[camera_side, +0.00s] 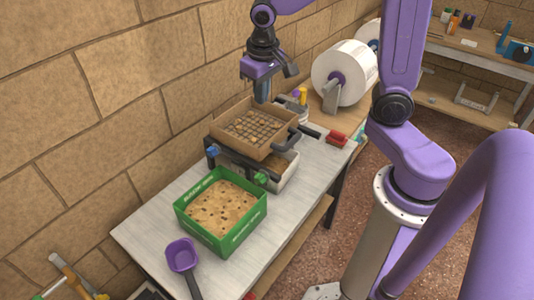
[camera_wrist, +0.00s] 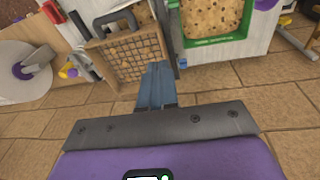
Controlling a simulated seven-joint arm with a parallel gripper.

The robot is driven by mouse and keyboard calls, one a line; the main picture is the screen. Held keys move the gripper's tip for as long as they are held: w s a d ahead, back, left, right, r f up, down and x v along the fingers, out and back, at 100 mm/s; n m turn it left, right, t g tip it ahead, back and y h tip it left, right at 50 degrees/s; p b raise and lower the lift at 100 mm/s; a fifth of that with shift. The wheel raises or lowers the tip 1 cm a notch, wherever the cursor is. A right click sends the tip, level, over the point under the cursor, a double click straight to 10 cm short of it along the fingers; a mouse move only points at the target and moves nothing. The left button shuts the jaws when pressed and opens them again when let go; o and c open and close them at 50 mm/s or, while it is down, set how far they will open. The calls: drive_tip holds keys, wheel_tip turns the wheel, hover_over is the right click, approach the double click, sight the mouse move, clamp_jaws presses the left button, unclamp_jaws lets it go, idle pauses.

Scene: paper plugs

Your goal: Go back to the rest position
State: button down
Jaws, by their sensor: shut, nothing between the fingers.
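My gripper (camera_side: 263,91) hangs just above the back edge of a wooden sieve tray in the side view. In the wrist view its fingers (camera_wrist: 155,78) are together with nothing between them. The wooden sieve tray (camera_side: 284,143) has a wire mesh with several brown lumps on it and rests on a dark frame over a pale bin. The tray also shows in the wrist view (camera_wrist: 98,44), beyond the fingertips. I cannot tell whether the fingertips touch the tray.
A green box (camera_side: 238,235) of speckled brown material stands in front of the sieve. A purple scoop (camera_side: 182,255) lies at the near end of the table (camera_side: 140,235). A large white roll (camera_side: 345,68) stands behind at right. The brick wall (camera_side: 110,115) runs close along the left.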

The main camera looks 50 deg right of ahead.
drive_tip(key=s+a+n, duration=0.2)
drive_tip(key=s+n, duration=0.4)
drive_tip(key=s, duration=0.5)
drive_tip(key=s+a+n+g+y, duration=0.1)
drive_tip(key=s+a+n, duration=0.1)
drive_tip(key=s+n, duration=0.5)
drive_tip(key=s, duration=0.4)
drive_tip(key=shift+s+f, duration=0.2)
drive_tip(key=shift+f, duration=0.15)
drive_tip(key=shift+a, duration=0.1)
